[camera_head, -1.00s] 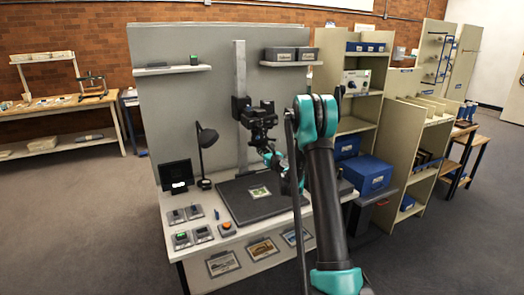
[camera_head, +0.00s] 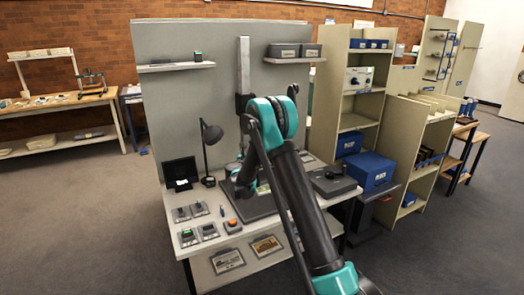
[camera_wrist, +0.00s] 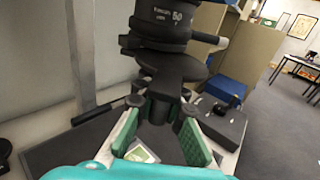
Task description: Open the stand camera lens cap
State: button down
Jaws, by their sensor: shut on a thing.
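In the wrist view, the stand camera's black lens (camera_wrist: 163,20), marked 50, points down above my gripper. A flat dark disc, seemingly the lens cap (camera_wrist: 180,70), sits just under the lens barrel. I cannot tell whether there is a gap between them. A dark piece hangs below the disc. My gripper (camera_wrist: 160,108) is beneath the lens, with its green-padded fingers on either side of this piece, shut on it. In the head view, my arm hides the gripper, lens and cap; the camera stand's grey column (camera_head: 243,65) rises behind it.
The copy stand's dark base holds a green-and-white card (camera_wrist: 141,154) under my gripper. A desk lamp (camera_head: 210,140) and a small monitor (camera_head: 180,172) stand to the left. A dark grey box (camera_head: 333,182) and blue boxes (camera_head: 368,170) are to the right.

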jog(key=shift+w+a+m+g+h, duration=0.1)
jog(key=shift+a+m+g+h, duration=0.55)
jog(key=shift+m+g+h, duration=0.85)
jog(key=shift+s+a+m+g+h, duration=0.1)
jog(key=shift+a+m+g+h, duration=0.55)
jog(key=shift+m+g+h, duration=0.85)
jog(key=shift+w+a+m+g+h, duration=0.1)
jog(key=shift+a+m+g+h, duration=0.55)
jog(key=shift+m+g+h, duration=0.8)
jog(key=shift+n+g+y, duration=0.25)
jog(key=shift+g+y, duration=0.1)
jog(key=shift+g, duration=0.2)
jog(key=c, duration=1.7)
grip_release()
jog(key=shift+c, duration=0.2)
jog(key=shift+a, duration=0.1)
jog(key=v, duration=1.2)
